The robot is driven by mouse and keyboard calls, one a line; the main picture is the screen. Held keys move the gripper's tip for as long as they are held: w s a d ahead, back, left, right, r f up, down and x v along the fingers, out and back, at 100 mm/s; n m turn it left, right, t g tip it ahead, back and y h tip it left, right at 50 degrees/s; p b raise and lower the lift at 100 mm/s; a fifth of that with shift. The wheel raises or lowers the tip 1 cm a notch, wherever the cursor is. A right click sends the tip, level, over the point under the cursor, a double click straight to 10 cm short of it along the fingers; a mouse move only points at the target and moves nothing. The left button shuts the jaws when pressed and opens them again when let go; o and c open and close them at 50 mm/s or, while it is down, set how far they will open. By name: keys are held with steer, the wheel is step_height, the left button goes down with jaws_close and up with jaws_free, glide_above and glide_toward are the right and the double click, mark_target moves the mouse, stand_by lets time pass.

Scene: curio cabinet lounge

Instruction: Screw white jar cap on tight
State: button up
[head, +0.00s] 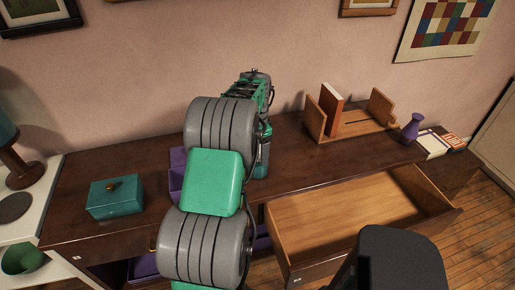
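No white jar or white cap shows in the head view. My own arm reaches over the dark wooden cabinet (308,163) and covers the middle of its top. The far end of my arm bends down towards the cabinet top, left of the wooden book rack. The fingers of my gripper are hidden behind the arm's large grey and green links. I cannot tell whether my gripper is open, shut or holding anything.
A teal box (116,200) with a knob stands on the left. A purple object (176,172) shows partly behind my arm. A book rack (350,117), purple vase (412,129) and books (434,145) stand at the right. An open, empty drawer (345,215) juts out in front.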

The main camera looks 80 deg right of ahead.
steer(key=n, duration=0.6)
steer(key=shift+n+p, duration=0.3)
steer(key=shift+n, duration=0.1)
steer(key=n, duration=0.6)
steer(key=shift+c, duration=0.3)
